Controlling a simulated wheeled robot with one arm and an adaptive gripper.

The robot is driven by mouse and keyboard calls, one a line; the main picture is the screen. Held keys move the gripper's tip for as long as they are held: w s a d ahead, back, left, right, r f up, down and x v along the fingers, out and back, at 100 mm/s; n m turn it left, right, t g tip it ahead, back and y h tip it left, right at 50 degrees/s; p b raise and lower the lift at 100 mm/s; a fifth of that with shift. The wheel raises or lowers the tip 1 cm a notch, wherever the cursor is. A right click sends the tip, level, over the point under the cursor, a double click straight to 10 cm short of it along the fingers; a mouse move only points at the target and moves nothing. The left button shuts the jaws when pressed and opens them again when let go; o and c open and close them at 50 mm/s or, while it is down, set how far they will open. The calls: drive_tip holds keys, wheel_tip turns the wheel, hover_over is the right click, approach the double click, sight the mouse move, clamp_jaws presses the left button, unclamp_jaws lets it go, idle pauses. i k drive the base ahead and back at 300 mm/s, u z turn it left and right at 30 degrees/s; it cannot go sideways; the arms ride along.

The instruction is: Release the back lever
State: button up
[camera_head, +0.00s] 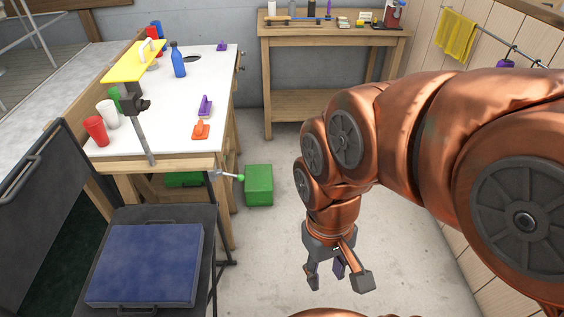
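A lever-like handle with a green knob (240,177) sticks out from the front right corner of the white-topped workbench (150,120). Farther back on the top are an orange clamp-like piece (200,130), a purple one (205,107) behind it, and another purple one (221,47) near the far edge. I cannot tell which of these is the back lever. My gripper (340,281) is open, points down and looks empty. It hangs over the floor, right of the workbench and apart from all these pieces.
A green box (259,184) stands on the floor beside the workbench. A blue case (146,264) lies on a dark stand at front left. A yellow board (134,60), cups and a blue bottle (178,61) occupy the workbench. A wooden table (330,40) stands behind. Central floor is clear.

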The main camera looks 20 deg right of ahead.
sight(241, 177)
drive_tip(key=z, duration=1.05)
drive_tip(key=k, duration=0.75)
drive_tip(key=u, duration=0.95)
drive_tip(key=i, duration=0.5)
drive_tip(key=z, duration=0.05)
